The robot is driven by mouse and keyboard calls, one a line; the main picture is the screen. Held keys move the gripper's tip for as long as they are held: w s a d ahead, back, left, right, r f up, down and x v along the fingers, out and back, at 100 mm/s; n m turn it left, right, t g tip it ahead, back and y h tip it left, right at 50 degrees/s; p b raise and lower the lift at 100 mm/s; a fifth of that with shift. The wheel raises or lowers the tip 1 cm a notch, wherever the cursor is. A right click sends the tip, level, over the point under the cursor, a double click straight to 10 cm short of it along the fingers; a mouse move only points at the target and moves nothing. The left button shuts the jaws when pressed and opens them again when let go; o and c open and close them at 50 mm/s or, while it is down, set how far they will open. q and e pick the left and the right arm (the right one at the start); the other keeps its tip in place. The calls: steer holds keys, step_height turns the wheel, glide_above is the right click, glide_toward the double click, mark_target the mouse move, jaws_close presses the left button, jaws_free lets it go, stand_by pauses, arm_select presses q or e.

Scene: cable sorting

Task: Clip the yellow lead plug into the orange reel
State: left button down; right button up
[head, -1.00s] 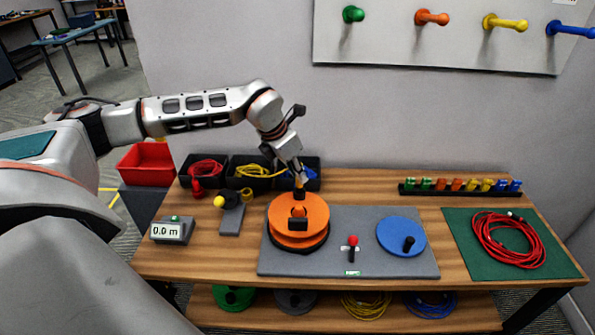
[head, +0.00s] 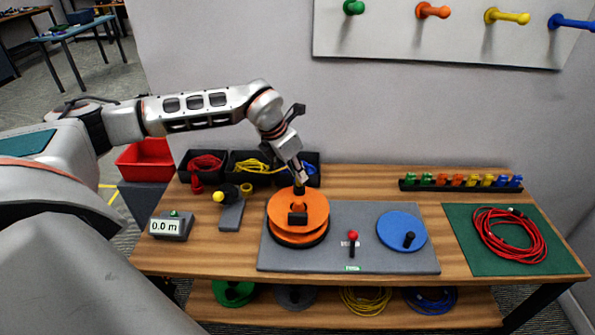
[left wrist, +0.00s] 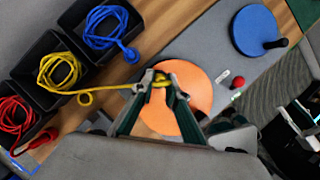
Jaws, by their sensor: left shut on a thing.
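The orange reel (head: 314,204) sits at the left end of a grey mat, with a black block on its top toward the front. My left gripper (head: 299,187) is over the reel's back part, pointing down. In the left wrist view the left gripper (left wrist: 160,80) is shut on the yellow lead plug, in front of the orange reel (left wrist: 190,72). The yellow lead (left wrist: 115,88) runs from the plug back to its coil in a black bin (left wrist: 45,50). The fingers partly hide the plug, so I cannot tell whether it touches the reel.
Bins at the back left hold red (head: 205,161) and blue leads beside the yellow one. A blue disc (head: 388,228) with a black handle and a red-knobbed lever (head: 352,237) are right of the reel. A meter (head: 170,226) reads 0.0 m.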

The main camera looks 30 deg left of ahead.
arm_select(q)
steer(key=shift+f, duration=0.1)
stand_by(0.3)
steer(key=c, duration=1.9)
jaws_free()
steer(key=v, duration=1.2)
